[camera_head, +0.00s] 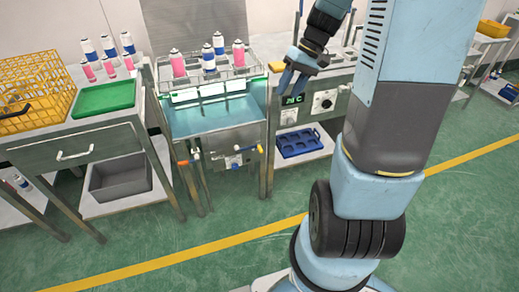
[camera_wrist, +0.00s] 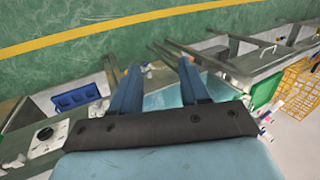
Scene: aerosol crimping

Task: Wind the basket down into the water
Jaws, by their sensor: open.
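The wire basket (camera_head: 240,73) holds several pink, white and blue cans and sits raised above the water bath (camera_head: 168,118) in the head view. The water (camera_head: 215,113) is blue and lies in the open tank below it. A yellow-orange knob (camera_head: 276,66) sticks out at the basket's right side; I cannot tell if it is the winding handle. My gripper (camera_head: 291,88) is open and points down just right of the tank, close to this knob. In the wrist view my gripper (camera_wrist: 158,78) has its two blue fingers apart, with part of the tank between them. I see nothing held.
Left of the tank, a bench carries a yellow crate (camera_head: 30,90), a green tray (camera_head: 104,98) and loose cans. A control cabinet (camera_head: 335,85) stands right of it, with a blue tray (camera_head: 298,143) below. Coloured lever ends (camera_head: 260,148) project from the tank's front. The green floor in front is clear.

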